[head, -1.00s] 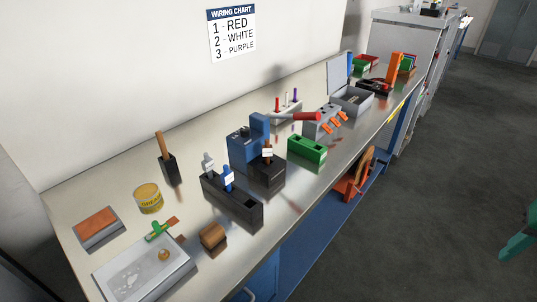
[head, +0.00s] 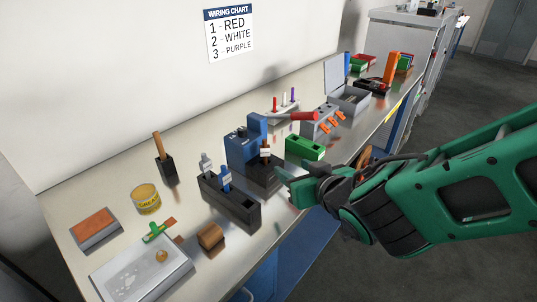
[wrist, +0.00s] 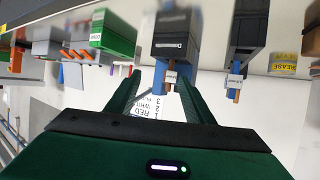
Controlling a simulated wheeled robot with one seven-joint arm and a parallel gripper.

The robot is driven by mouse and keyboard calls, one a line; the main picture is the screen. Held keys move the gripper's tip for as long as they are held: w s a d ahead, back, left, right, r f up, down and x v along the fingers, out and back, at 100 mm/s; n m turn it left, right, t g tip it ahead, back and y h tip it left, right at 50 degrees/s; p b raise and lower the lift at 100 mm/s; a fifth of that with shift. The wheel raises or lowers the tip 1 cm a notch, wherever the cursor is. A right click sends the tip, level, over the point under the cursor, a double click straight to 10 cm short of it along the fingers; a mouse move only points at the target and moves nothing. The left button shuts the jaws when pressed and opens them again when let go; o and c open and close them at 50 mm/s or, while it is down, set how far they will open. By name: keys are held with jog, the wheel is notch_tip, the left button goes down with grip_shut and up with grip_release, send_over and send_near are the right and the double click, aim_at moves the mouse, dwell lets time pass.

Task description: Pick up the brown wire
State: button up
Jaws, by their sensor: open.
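The brown wire (head: 265,148) stands upright with a white tag, in the black block in front of the blue device (head: 241,150). In the wrist view the wire (wrist: 171,66) appears upside down between the fingertips, closer to the right one. My gripper (head: 288,182) is open and empty, just to the right of that block in the head view. In the wrist view its two green fingers (wrist: 158,84) are spread apart. The gap in depth between fingertips and wire is hard to judge.
A black holder (head: 232,209) with a blue and a grey tagged piece stands close on the left. A green block (head: 305,147) stands behind my gripper. A grey unit with orange levers (head: 318,122) is farther back. The bench front edge lies under my arm.

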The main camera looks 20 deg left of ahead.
aim_at(266, 157)
jog(key=a, duration=0.1)
jog(key=w+a+f, duration=0.1)
jog(key=a, duration=0.1)
jog(key=w+a+f, duration=0.1)
jog(key=a, duration=0.1)
jog(key=shift+w, duration=0.25)
jog(key=shift+r+x, duration=0.15)
jog(key=shift+x, duration=1.2)
jog(key=shift+r+x, duration=0.2)
jog(key=shift+x, duration=1.15)
jog(key=shift+a, duration=0.2)
grip_shut()
jog(key=shift+r, duration=0.1)
